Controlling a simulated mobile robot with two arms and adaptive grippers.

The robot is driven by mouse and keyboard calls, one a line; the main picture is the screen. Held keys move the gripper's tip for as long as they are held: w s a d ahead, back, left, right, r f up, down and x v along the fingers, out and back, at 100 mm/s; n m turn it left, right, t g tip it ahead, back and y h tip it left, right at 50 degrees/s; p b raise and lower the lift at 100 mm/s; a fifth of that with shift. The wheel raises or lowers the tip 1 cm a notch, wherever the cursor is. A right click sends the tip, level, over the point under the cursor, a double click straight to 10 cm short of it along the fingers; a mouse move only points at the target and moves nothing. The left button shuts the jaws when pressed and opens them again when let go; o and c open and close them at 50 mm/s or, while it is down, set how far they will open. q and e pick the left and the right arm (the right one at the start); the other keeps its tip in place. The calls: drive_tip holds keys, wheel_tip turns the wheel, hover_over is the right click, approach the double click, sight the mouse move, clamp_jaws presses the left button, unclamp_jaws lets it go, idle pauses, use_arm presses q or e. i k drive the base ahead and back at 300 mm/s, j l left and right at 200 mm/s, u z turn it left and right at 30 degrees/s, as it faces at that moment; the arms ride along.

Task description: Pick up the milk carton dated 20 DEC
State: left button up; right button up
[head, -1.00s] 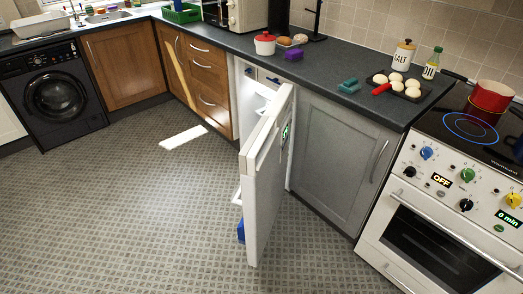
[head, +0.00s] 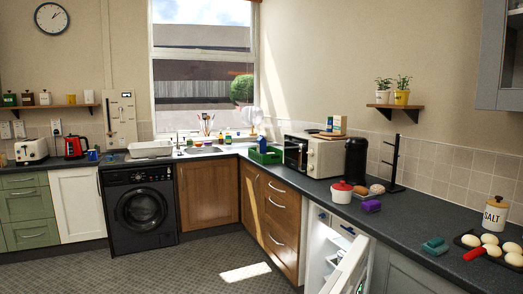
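I cannot make out a milk carton or a 20 DEC date in this view. The under-counter fridge (head: 315,240) stands open at the bottom, right of the wooden drawers. Its white door (head: 347,267) is swung outward and cut off by the lower edge. Only the upper part of the inside shows, and the rest is hidden. Small boxes (head: 336,123) stand on top of the cream appliance, too small to read. Neither of my grippers is in view.
The dark worktop (head: 395,227) holds a red-lidded pot (head: 342,192), eggs, a purple sponge (head: 371,206), a teal item (head: 435,246), a salt jar (head: 494,214) and a tray of buns. A washing machine (head: 141,207) stands at left. The floor (head: 190,264) in front is clear.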

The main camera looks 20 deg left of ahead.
sight(260, 142)
drive_tip(key=i+j+u, duration=0.55)
drive_tip(key=i, duration=0.2)
drive_tip(key=i+j+u, duration=0.3)
drive_tip(key=i, duration=0.65)
drive_tip(key=i+u, duration=0.35)
drive_tip(key=i, duration=2.65)
